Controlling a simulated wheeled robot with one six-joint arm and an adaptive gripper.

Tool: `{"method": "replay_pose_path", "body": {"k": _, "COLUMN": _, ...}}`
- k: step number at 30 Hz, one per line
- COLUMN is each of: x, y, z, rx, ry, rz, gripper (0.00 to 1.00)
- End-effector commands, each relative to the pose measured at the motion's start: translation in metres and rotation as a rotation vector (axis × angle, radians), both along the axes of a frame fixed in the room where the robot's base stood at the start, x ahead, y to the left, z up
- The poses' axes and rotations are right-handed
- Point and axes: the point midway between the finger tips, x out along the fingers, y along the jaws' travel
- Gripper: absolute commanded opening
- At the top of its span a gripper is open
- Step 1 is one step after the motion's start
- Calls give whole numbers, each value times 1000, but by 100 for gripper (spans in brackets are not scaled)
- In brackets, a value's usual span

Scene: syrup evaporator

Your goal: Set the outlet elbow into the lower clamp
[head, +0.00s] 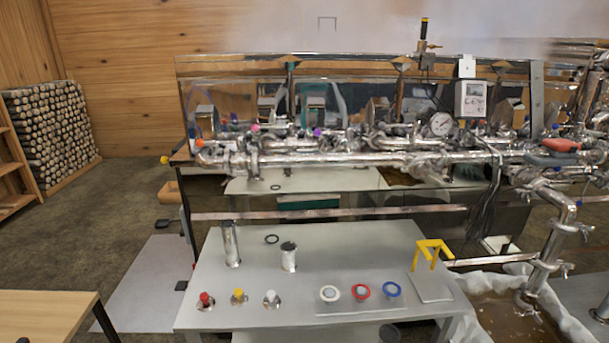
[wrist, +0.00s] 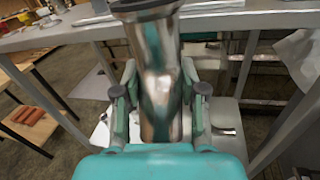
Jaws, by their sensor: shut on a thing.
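My gripper (wrist: 161,92) shows only in the wrist view. Its two teal fingers with dark tips are shut on a shiny steel tube piece (wrist: 158,55), which looks like the outlet elbow. The piece has a dark-rimmed flange at its top end, and its lower end is hidden behind the gripper body. In the head view, a steel outlet pipe (head: 556,235) with several wing clamps comes down at the right. The lowest clamp (head: 527,300) there is near the pipe's bottom end, but I cannot tell if it is the lower clamp.
The evaporator's pipework (head: 340,158) runs behind. Floor at left is partly clear.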

Motion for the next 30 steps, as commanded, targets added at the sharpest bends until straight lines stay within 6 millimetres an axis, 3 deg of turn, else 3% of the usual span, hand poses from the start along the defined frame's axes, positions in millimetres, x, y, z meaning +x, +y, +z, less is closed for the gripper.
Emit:
{"method": "replay_pose_path", "body": {"k": 6, "x": -6, "y": 16, "z": -9, "rx": -4, "ry": 6, "rz": 5, "gripper": 1}}
{"method": "replay_pose_path", "body": {"k": 14, "x": -1, "y": 2, "z": 0, "rx": -2, "ry": -1, "rz": -2, "gripper": 1}}
{"method": "replay_pose_path", "body": {"k": 20, "x": 12, "y": -47, "z": 28, "rx": 5, "ry": -18, "rz": -20, "gripper": 1}}
{"method": "replay_pose_path", "body": {"k": 30, "x": 15, "y": -163, "z": 85, "rx": -1, "ry": -14, "rz": -63, "gripper": 1}}
